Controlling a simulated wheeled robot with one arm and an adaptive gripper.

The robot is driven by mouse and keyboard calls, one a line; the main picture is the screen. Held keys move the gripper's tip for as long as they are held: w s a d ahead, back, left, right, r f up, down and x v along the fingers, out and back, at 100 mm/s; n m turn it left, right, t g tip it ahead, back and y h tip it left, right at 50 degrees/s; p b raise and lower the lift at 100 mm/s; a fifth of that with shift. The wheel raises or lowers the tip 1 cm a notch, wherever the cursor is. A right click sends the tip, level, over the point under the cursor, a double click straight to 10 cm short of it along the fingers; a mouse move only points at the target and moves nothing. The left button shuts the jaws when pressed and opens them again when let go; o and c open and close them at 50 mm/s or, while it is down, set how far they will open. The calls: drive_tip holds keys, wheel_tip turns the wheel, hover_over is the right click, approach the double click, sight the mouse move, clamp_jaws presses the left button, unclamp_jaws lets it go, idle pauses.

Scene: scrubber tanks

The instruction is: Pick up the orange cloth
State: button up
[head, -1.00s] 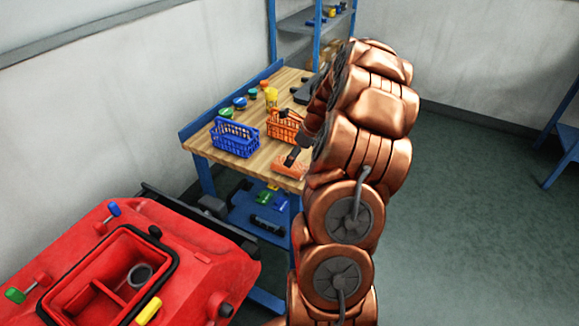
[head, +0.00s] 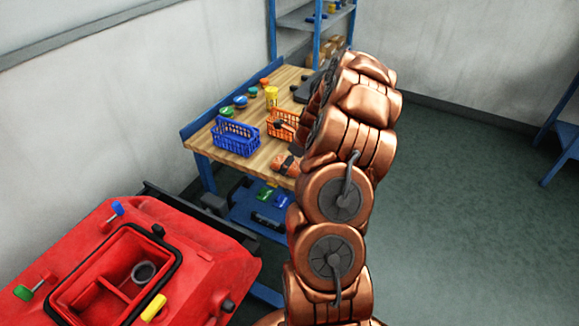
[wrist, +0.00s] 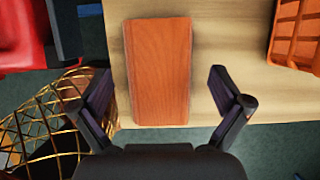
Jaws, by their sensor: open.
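The orange cloth (wrist: 160,70) is a flat, folded-looking rectangle on the wooden table, near its edge, in the wrist view. My gripper (wrist: 160,88) is open, with one dark finger on each side of the cloth and a gap to it on both sides. I cannot tell how high the fingers are above the table. In the head view the cloth (head: 284,166) shows at the table's front edge, partly hidden by my arm and gripper.
An orange basket (head: 283,124) stands behind the cloth, also at the right of the wrist view (wrist: 297,35). A blue basket (head: 236,138) stands to its left. A red tank (head: 190,245) is at front left. A golden wire mesh (wrist: 40,120) lies below left.

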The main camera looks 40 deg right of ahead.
drive_tip(key=shift+f, duration=0.25)
idle(0.4)
drive_tip(key=c, duration=1.1)
drive_tip(key=shift+r+b, duration=0.5)
drive_tip(key=shift+r, duration=0.4)
drive_tip(key=shift+b+v, duration=0.6)
drive_tip(key=shift+v, duration=0.6)
drive_tip(key=s+a+r+b, duration=0.1)
drive_tip(key=s+b, duration=0.3)
drive_tip(key=s, duration=1.1)
drive_tip(key=shift+a+r, duration=0.25)
drive_tip(key=shift+a, duration=0.45)
